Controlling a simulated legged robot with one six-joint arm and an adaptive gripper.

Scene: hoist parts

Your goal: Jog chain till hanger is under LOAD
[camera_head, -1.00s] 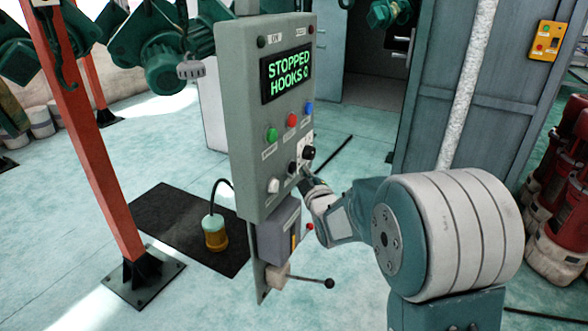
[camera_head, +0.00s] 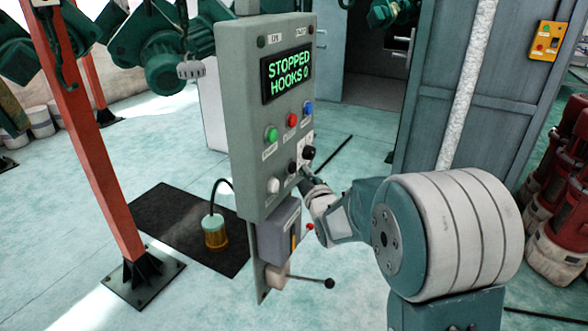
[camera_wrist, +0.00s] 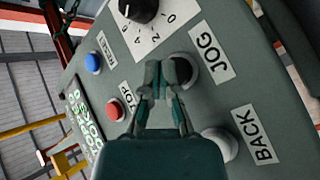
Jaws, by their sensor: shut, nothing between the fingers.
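The grey control panel (camera_head: 262,120) stands upright on a post, its green display (camera_head: 286,77) reading "STOPPED" and "HOOKS 0". In the wrist view, the dark JOG button (camera_wrist: 187,68) sits beside its JOG label (camera_wrist: 212,58). My gripper (camera_wrist: 166,75) is shut and empty, its fingertips overlapping the button's left edge. I cannot tell whether they touch or press it. In the head view my gripper (camera_head: 304,175) is at the panel's lower right. A dark hook (camera_head: 62,72) hangs at the upper left by the orange post. No LOAD mark is readable.
Close to JOG are the pale BACK button (camera_wrist: 220,145), red stop button (camera_wrist: 115,109), blue reset button (camera_wrist: 93,62) and black dial (camera_wrist: 140,8). Below the panel a lever (camera_head: 310,281) sticks out to the right. An orange post (camera_head: 98,140) stands at the left.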

